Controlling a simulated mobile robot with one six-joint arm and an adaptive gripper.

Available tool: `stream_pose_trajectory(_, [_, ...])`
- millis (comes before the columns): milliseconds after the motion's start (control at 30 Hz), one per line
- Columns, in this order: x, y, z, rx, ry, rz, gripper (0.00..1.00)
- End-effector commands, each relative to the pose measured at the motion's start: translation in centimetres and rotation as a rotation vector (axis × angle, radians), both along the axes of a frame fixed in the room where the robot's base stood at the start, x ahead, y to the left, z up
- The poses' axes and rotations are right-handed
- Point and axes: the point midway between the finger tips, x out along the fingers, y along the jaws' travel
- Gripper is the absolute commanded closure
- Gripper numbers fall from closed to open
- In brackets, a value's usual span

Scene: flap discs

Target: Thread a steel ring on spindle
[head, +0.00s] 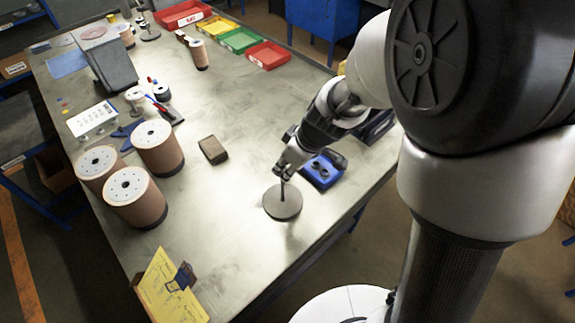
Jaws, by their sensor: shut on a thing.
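A spindle stands upright on a round dark grey base (282,206) near the table's right edge. My gripper (282,174) is over the top of its thin post, pointing down. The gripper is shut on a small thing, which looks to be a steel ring. The ring is too small and too hidden by the fingers to make out. I cannot tell whether it is around the post or just above it. A blue tray (318,181) with dark round parts sits just right of the gripper.
Several large copper-coloured spools (138,208) stand at the left. A brown block (213,150) lies left of the gripper. A yellow sheet holder (168,288) stands at the near edge. Coloured bins (240,40) line the back. The table around the spindle's left side is clear.

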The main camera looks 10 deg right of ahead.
Motion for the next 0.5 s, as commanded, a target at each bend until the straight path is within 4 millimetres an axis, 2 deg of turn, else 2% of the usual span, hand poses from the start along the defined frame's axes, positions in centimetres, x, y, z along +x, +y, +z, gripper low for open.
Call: stream_pose_trajectory(500, [0.0,0.0,-3.2,-0.001,-0.001,0.001,0.86])
